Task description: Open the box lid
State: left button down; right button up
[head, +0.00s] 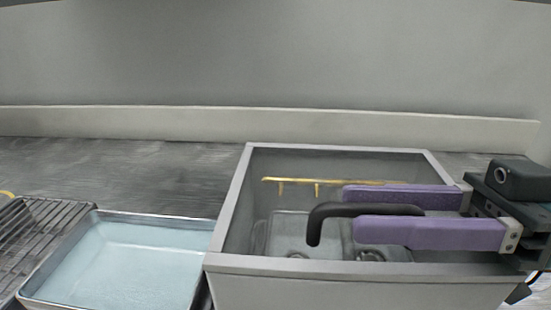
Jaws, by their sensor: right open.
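A grey, open-topped box (232,230) stands on the counter at centre right. No separate lid can be made out on its rim. My right gripper (350,212) comes in from the right with two purple fingers spread apart. The fingers extend over the box's opening. A black curved handle (314,228) shows between and beside the fingers; I cannot tell whether they touch it. Below it, clear or shiny items (290,235) lie inside the box, partly hidden by the fingers. My left gripper is not in view.
A gold rail with small pegs (300,181) runs along the back of the box's inside. A shallow metal tray with a pale blue bottom (125,265) lies left of the box, beside a wire rack (40,240). The dark counter (130,170) behind the tray is clear.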

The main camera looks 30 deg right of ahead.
jog(key=shift+c, duration=0.2)
grip_shut()
jog(key=shift+r, duration=0.1)
dwell(1.0)
